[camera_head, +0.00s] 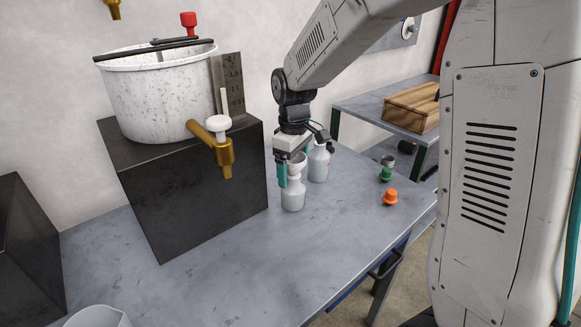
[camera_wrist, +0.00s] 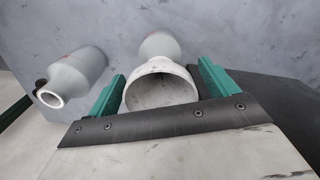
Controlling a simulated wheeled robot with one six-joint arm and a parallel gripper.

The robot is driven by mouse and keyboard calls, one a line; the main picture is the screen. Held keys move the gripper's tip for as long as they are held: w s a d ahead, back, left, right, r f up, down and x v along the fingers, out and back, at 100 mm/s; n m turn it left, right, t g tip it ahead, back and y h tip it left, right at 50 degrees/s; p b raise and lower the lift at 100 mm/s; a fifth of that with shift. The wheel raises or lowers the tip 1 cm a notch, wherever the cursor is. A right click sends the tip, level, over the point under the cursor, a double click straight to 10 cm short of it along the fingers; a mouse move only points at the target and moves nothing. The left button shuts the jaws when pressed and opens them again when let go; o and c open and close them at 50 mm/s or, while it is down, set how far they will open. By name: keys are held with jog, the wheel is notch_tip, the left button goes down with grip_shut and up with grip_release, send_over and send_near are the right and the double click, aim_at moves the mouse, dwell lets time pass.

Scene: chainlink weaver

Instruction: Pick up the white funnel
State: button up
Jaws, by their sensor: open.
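The white funnel (camera_head: 299,160) sits mouth up on top of a white bottle (camera_head: 293,193) on the grey workbench. My gripper (camera_head: 291,170) is at the funnel, its teal fingers open. In the wrist view the funnel's round mouth (camera_wrist: 161,92) lies between the two green fingers of the gripper (camera_wrist: 161,82), with a small gap visible on the right side. The bottle under it (camera_wrist: 160,45) shows beyond the funnel. The funnel's lower end is hard to make out.
A second bottle (camera_head: 319,163) stands close behind; in the wrist view it is on the left (camera_wrist: 75,78). A green cap (camera_head: 386,174) and an orange cap (camera_head: 390,197) lie to the right. A dark block (camera_head: 200,205) with a speckled pot (camera_head: 155,95) and brass tap (camera_head: 218,150) stands left.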

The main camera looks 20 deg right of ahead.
aim_at(293, 162)
jog(key=shift+f, duration=0.1)
jog(key=shift+c, duration=0.3)
jog(key=c, duration=1)
jog(key=shift+r, duration=0.3)
notch_tip(293, 162, up, 3)
jog(key=shift+r, duration=0.1)
jog(key=s, duration=1)
jog(key=s+r, duration=0.1)
jog(key=s, duration=0.5)
jog(key=shift+a+r, duration=0.1)
jog(key=shift+a, duration=0.05)
